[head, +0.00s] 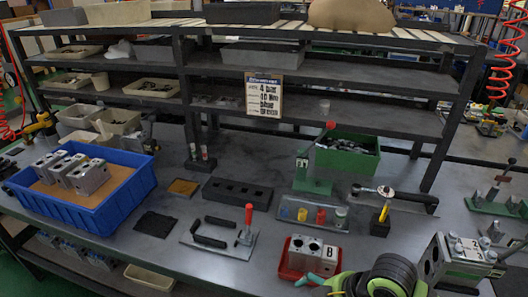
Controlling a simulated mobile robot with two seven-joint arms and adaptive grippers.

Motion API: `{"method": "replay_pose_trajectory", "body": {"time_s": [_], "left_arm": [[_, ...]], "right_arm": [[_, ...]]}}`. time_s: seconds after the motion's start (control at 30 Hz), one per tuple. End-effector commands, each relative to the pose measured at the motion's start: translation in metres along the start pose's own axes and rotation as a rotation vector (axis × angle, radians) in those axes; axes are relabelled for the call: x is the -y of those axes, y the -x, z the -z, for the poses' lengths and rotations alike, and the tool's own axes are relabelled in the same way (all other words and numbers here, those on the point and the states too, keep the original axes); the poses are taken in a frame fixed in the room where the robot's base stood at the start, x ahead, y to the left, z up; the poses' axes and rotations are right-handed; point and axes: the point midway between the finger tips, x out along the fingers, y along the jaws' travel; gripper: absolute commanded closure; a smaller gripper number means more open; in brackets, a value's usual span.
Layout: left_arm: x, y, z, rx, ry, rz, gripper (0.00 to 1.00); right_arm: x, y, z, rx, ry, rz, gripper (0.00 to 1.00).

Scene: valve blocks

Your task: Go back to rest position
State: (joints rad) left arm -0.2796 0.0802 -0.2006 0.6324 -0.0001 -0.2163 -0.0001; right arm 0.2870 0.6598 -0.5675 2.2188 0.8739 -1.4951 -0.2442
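Neither of my grippers shows in the head view. Several grey metal valve blocks (88,178) stand in a blue bin (97,220) at the left of the workbench. Another metal block with round holes (306,252) sits in a small red tray (288,272) at the front middle. A larger metal block with bolt-like fittings (462,258) stands at the front right.
A black slotted block (237,192), a red-handled clamp plate (218,238), a coloured-plug holder (314,213) and a green bin (347,158) occupy the bench (165,210). Black-and-green gear (385,277) lies at the front edge. A shelf rack (330,75) stands behind.

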Motion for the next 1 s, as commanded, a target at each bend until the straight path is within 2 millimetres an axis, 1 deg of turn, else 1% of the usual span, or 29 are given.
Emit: {"method": "replay_pose_trajectory", "body": {"time_s": [0.03, 0.1, 0.17, 0.27, 0.3, 0.4, 0.57, 0.77, 0.8, 0.87, 1.0], "left_arm": [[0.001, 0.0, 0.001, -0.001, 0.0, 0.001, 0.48], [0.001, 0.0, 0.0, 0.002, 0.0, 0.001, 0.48], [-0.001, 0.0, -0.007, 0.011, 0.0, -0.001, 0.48], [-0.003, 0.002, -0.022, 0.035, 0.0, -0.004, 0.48], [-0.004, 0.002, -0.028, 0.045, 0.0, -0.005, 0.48], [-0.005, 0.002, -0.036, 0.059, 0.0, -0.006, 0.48], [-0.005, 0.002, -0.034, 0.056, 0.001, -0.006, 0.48], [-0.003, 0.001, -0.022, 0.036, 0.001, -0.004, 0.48], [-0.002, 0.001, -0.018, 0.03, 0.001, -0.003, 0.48], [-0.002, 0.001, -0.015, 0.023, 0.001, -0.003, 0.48], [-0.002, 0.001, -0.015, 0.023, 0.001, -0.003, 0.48]], "right_arm": [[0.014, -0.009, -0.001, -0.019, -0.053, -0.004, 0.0], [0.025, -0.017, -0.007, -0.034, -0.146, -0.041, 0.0], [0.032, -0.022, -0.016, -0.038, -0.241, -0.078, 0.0], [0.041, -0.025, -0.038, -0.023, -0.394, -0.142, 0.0], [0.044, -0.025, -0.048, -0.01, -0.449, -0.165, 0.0], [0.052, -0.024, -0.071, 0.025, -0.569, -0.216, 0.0], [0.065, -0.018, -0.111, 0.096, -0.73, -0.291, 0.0], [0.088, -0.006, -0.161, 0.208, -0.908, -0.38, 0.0], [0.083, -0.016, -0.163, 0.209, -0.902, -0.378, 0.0], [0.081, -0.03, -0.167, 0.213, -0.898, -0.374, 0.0], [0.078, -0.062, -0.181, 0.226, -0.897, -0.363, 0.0]]}}
